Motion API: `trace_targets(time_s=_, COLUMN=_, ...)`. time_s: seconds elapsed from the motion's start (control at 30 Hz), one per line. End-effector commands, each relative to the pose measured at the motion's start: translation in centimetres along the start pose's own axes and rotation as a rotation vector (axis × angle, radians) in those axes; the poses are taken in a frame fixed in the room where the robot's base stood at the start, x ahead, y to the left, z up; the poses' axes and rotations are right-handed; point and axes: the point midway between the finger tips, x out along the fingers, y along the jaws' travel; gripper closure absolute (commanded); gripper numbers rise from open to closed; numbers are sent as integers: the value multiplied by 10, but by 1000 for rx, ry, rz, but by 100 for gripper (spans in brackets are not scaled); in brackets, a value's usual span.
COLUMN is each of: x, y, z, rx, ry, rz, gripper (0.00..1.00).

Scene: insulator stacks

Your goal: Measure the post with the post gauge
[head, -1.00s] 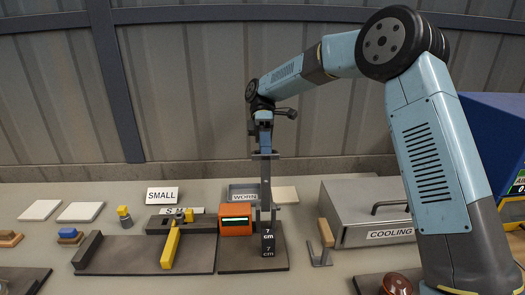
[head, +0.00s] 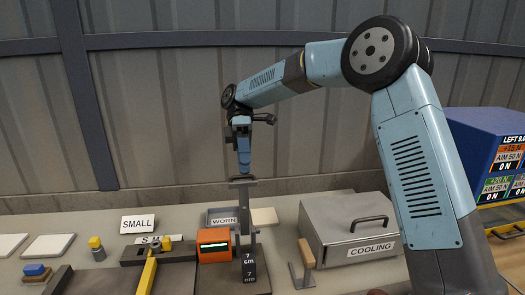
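The post gauge looks to be the orange box (head: 214,245) with a green-lit display and the grey upright (head: 249,210) with a flat crossbar (head: 241,182) beside it. The display is too small to read. A black block marked 7 cm (head: 249,265) stands at the foot of the upright. I cannot tell which piece is the post; a small grey piece with a yellow cap (head: 97,249) stands at left. My gripper (head: 244,172) points down just above the crossbar. Its fingers are too small to show whether they are open, and I see nothing held in it.
A black fixture with a yellow lever (head: 148,273) is left of the gauge, by the SMALL sign (head: 137,224). The WORN tray (head: 222,217) is behind. A wooden-handled tool (head: 306,254) and the grey COOLING box (head: 348,226) stand at right.

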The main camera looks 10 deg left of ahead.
Motion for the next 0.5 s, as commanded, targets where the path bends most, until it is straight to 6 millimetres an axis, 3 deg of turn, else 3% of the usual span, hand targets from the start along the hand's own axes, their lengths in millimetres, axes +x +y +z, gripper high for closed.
trace_targets(time_s=0.5, x=4, y=-38, z=6, rx=-1, ry=0, rz=-4, gripper=62)
